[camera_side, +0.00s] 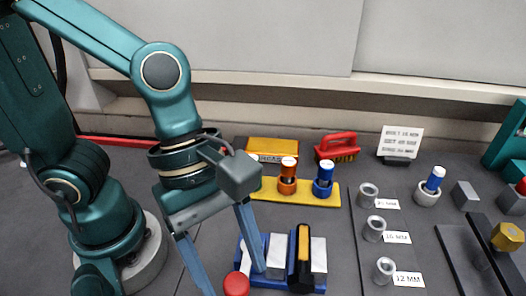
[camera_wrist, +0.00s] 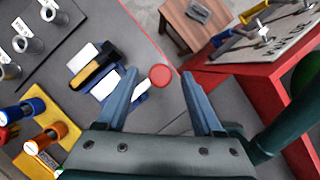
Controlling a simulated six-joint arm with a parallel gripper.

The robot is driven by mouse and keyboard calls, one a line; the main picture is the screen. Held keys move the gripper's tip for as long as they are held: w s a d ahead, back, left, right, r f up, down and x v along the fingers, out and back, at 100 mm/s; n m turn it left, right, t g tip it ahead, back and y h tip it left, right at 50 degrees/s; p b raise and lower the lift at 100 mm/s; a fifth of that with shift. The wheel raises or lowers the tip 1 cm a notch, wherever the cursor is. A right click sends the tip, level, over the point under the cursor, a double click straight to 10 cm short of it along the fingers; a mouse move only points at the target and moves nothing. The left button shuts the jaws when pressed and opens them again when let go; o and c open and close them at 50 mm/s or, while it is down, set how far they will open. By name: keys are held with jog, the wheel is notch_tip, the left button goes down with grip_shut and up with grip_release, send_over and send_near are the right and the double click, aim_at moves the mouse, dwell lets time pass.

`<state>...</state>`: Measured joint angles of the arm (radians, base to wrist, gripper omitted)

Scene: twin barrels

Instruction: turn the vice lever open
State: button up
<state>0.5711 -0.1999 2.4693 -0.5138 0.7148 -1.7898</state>
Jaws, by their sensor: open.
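The blue vice (camera_side: 246,262) with pale jaw blocks (camera_side: 318,255) stands at the bottom centre of the side view. It also shows left of my gripper in the wrist view (camera_wrist: 102,88). A black and yellow piece (camera_side: 303,250) sits between its jaws. The vice lever ends in a round red knob (camera_side: 236,285), seen from above in the wrist view (camera_wrist: 160,75). A short pale part of the lever (camera_wrist: 142,96) shows beside a finger. My gripper (camera_side: 236,279) is open, its fingers on either side of the knob. I cannot tell whether they touch it.
A yellow rack (camera_side: 330,197) holds orange and blue capped pieces behind the vice. Several grey sockets (camera_side: 374,229) with size labels stand to the right. A red brush (camera_side: 337,147) and a yellow box (camera_side: 272,150) lie at the back.

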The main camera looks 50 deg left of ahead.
jog(key=shift+v, duration=2.05)
jog(key=w+a+m+t+y, duration=0.2)
jog(key=a+m, duration=0.5)
jog(key=m, duration=0.2)
jog(key=w+a+m+t+y, duration=0.2)
jog(key=a+m+t, duration=0.1)
jog(key=a+m, duration=0.4)
jog(key=shift+w+r+m+t+y, duration=0.3)
jog(key=shift+w+m, duration=0.05)
jog(key=shift+m, duration=0.75)
